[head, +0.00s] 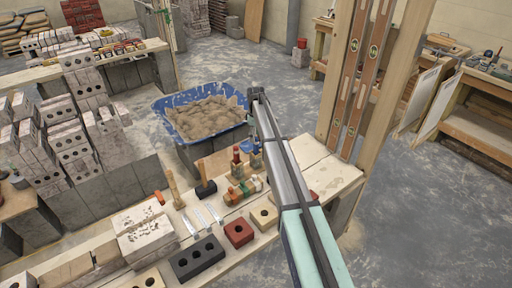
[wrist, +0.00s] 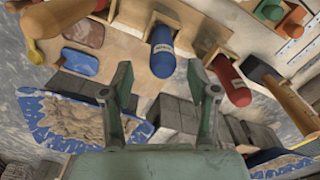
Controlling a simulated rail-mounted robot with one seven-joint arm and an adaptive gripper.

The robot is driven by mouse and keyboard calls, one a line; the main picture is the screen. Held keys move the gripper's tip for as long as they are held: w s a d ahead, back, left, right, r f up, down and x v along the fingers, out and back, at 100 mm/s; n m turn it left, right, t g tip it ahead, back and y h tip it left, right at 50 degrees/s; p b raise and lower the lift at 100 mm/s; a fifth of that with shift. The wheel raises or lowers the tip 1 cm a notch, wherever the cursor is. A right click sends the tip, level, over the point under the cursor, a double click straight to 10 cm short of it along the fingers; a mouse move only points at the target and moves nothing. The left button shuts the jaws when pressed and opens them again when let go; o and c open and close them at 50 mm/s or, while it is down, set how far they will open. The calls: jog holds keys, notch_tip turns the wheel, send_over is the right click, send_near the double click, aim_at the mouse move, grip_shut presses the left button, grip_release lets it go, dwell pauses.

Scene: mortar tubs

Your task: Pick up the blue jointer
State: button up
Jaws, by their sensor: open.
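In the wrist view a rounded blue handle (wrist: 162,54), which I take as the blue jointer, points down the picture from a wooden stand. It lies between the lines of my fingers, just beyond the tips. My gripper (wrist: 160,76) is open and empty, its two green fingers apart. A similar red handle (wrist: 231,82) is to the right of it. In the head view the blue handle (head: 255,158) stands beside the red one (head: 237,156) on the bench, close left of my arm. My gripper's fingers cannot be made out there.
A blue tub of mortar (head: 206,117) stands behind the bench. A black-headed mallet (head: 205,189), coloured handles (head: 243,191), a red brick (head: 239,232) and a dark block (head: 197,257) lie near. A wooden post with levels (head: 373,70) rises right of my arm.

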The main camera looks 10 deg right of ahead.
aim_at(256, 145)
jog(key=shift+s+f+p, duration=0.15)
jog(key=shift+f+p, duration=1.2)
jog(key=shift+f, duration=1.55)
grip_shut()
